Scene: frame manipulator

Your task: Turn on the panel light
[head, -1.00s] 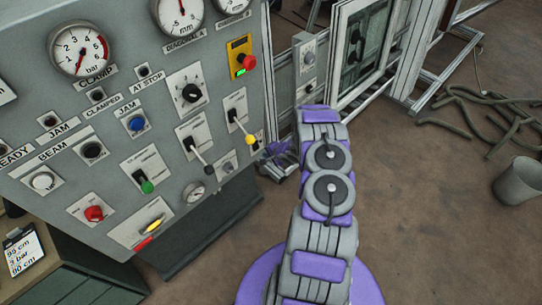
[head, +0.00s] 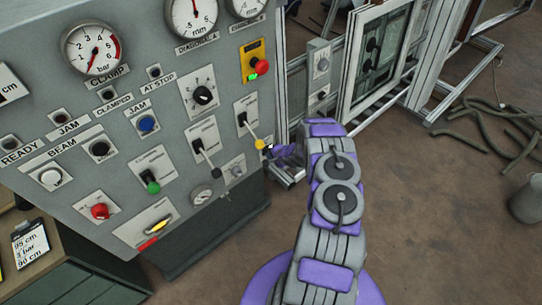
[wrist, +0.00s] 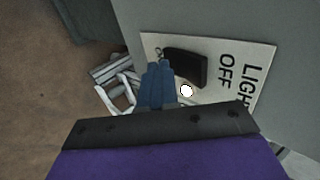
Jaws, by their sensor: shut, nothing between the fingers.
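The light switch plate (wrist: 240,70) is white with the words LIGHT and OFF and shows large in the wrist view. A black switch knob (wrist: 187,68) sits on it, next to partly hidden lettering. My gripper (wrist: 157,72) is shut and empty, its blue fingers just left of the knob; I cannot tell whether they touch it.
A small white round spot (wrist: 187,91) shows below the knob. Levers with yellow (head: 260,144) and black (head: 215,171) tips stick out left of my gripper. A metal frame (head: 350,75) stands behind.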

